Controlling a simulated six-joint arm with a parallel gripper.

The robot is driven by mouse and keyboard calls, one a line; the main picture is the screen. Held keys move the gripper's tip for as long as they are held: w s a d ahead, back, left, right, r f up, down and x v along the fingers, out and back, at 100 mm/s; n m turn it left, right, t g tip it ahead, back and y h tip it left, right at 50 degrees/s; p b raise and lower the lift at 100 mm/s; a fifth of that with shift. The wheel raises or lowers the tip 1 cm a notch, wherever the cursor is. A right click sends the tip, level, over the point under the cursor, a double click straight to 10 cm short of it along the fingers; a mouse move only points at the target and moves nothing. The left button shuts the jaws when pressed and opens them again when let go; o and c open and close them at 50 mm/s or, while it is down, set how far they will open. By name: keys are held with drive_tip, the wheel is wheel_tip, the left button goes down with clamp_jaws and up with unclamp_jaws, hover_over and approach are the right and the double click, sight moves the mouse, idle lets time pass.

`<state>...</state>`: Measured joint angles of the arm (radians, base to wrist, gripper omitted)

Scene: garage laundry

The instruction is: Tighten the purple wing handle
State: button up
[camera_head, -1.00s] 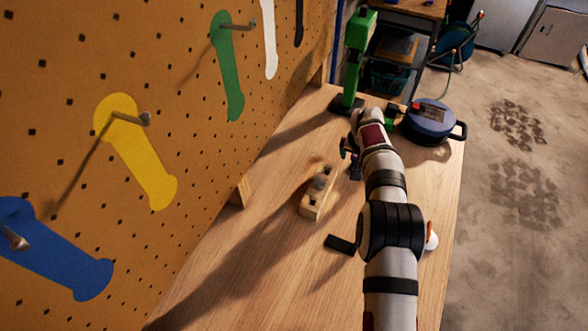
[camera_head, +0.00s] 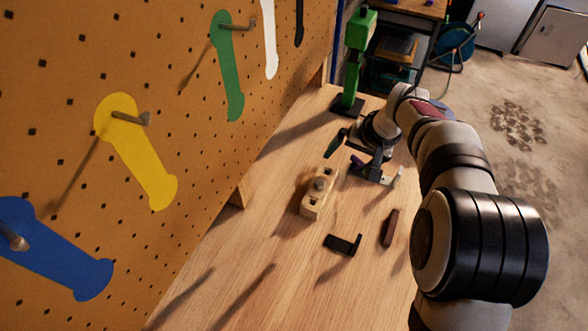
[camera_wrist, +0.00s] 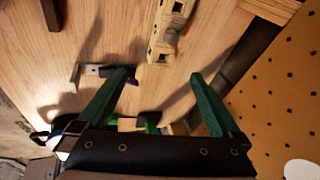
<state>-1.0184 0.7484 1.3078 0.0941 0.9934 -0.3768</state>
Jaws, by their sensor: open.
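The purple wing handle (camera_head: 357,162) shows as a small purple patch beside my gripper in the head view. It sits by a dark fixture with a pale end (camera_head: 388,178) on the bench. In the wrist view a bit of the purple handle (camera_wrist: 133,81) shows beside the left fingertip; the rest is hidden by that finger. My gripper (camera_head: 344,158) is low over the bench, with its green fingers spread wide. In the wrist view the space between the fingertips of my gripper (camera_wrist: 162,76) is empty. I cannot tell whether a finger touches the handle.
A wooden block with holes (camera_head: 313,208) stands left of the fixture. A black bracket (camera_head: 343,244) and a brown bar (camera_head: 390,228) lie nearer. A green post tool (camera_head: 351,75) stands behind. The pegboard (camera_head: 75,110) walls the left side. The near bench is clear.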

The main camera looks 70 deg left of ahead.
drive_tip(key=s+a+m+g+y, duration=0.1)
drive_tip(key=s+m+g+y, duration=0.5)
drive_tip(key=s+m, duration=0.6)
drive_tip(key=shift+a+f+m+y, duration=0.25)
drive_tip(key=shift+m+y, duration=0.15)
drive_tip(key=shift+m, duration=0.7)
